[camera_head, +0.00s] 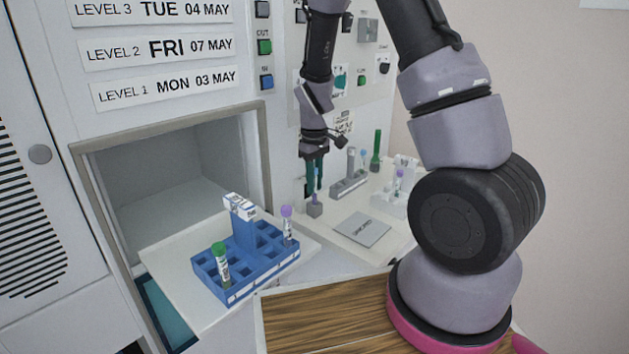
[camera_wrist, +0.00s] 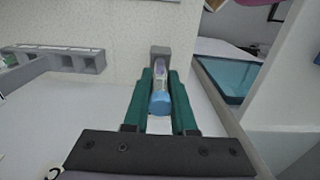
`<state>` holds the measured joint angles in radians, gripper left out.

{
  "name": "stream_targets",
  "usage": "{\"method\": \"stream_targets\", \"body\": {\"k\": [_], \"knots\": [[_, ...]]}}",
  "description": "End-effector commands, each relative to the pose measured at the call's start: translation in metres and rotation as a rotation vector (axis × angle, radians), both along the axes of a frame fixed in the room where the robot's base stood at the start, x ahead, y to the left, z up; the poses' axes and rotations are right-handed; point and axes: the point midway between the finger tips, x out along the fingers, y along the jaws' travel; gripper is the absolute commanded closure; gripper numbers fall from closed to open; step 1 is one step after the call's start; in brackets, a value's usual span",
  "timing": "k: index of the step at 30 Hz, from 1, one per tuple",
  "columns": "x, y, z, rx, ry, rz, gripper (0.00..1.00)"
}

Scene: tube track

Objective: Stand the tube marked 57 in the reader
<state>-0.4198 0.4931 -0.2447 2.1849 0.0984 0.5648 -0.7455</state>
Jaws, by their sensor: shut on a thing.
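My gripper (camera_head: 314,178) is shut on a blue-capped tube (camera_wrist: 159,103). In the wrist view the tube lies between the two green fingers, with its cap towards the camera. Its number is not legible. A small grey block (camera_head: 314,210), perhaps the reader, stands directly below the fingers at the left of the white shelf. It also shows beyond the fingertips in the wrist view (camera_wrist: 160,51). The tube's lower end is at or just above the block; I cannot tell whether it is inside.
A blue rack (camera_head: 243,285) holds a green-capped and a purple-capped tube on the pulled-out tray (camera_head: 168,262). On the shelf are a flat grey plate (camera_head: 362,230), a grey rack (camera_head: 348,188) with tubes and a white rack (camera_head: 391,206). The panel wall rises close behind my gripper.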

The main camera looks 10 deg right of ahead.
Motion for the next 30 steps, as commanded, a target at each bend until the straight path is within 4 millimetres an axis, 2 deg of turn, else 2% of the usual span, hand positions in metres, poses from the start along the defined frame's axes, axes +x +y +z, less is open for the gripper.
{"method": "stream_targets", "body": {"k": [30], "knots": [[0.000, 0.000, -0.014, 0.000, 0.000, 0.000, 1.00]]}}
